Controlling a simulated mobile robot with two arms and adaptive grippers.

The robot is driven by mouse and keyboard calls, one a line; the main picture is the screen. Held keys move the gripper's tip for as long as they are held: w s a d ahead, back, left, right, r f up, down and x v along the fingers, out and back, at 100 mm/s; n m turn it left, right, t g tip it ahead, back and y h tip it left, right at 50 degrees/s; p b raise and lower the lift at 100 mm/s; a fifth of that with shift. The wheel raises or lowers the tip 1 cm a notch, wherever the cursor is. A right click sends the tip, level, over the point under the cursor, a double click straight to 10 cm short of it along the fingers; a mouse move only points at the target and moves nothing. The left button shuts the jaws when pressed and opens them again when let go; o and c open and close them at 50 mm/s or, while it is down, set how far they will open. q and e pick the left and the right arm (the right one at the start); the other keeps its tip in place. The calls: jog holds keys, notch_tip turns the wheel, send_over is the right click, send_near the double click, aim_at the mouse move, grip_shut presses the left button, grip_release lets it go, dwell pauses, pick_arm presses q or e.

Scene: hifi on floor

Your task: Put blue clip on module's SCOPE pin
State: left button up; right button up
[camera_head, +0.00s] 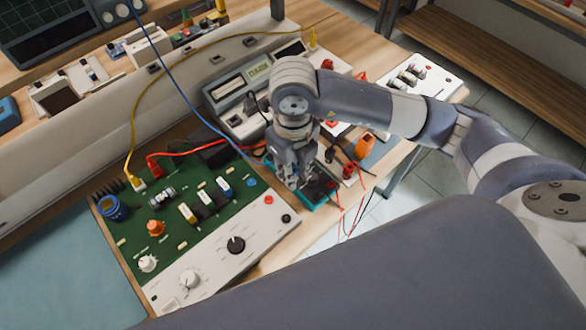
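My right gripper (292,181) comes in from the right and points down beside the right end of the green circuit board (185,238). A teal-edged module (318,197) lies under and just right of its fingers, partly hidden by them. A blue cable (176,85) runs from the instrument at the top left down to the left side of the gripper. The blue clip at its end is hidden or too small to make out. I cannot tell whether the fingers hold it. The SCOPE pin cannot be made out. My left gripper is not in view.
A yellow cable (135,111) and a red cable (191,150) plug in at the board's back edge. A bench meter (240,88) stands behind the gripper. Thin red and black leads (352,216) hang near the table's right edge. A blue mat (60,265) is clear at the left.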

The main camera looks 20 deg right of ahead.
jog(key=shift+r+p, duration=1.1)
jog(key=shift+r, duration=0.85)
